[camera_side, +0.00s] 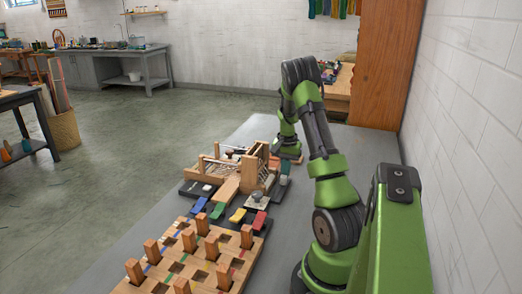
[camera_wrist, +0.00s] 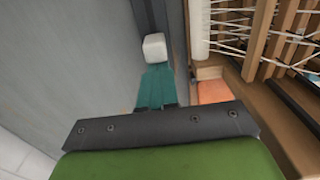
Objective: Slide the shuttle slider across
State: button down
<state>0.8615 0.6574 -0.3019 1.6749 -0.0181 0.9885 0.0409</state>
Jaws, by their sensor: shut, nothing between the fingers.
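A small white block (camera_wrist: 154,47) sits at the end of a dark strip beside the loom in the wrist view; it looks like the shuttle slider's knob, but I cannot be sure. My gripper (camera_side: 289,153) is low beside the loom's far right end, shut and empty. Its fingertips are mostly hidden, and contact with the slider cannot be told.
An orange piece (camera_wrist: 212,90) lies between the teal piece and the loom. Blue, green, yellow and red pieces (camera_side: 238,215) lie in front of the loom. A pegboard with upright wooden pegs (camera_side: 200,262) is nearest the camera. The grey table (camera_side: 130,225) is bare at left.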

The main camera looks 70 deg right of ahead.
jog(key=shift+a, duration=3.85)
jog(key=shift+d, duration=0.3)
notch_tip(320, 180, up, 8)
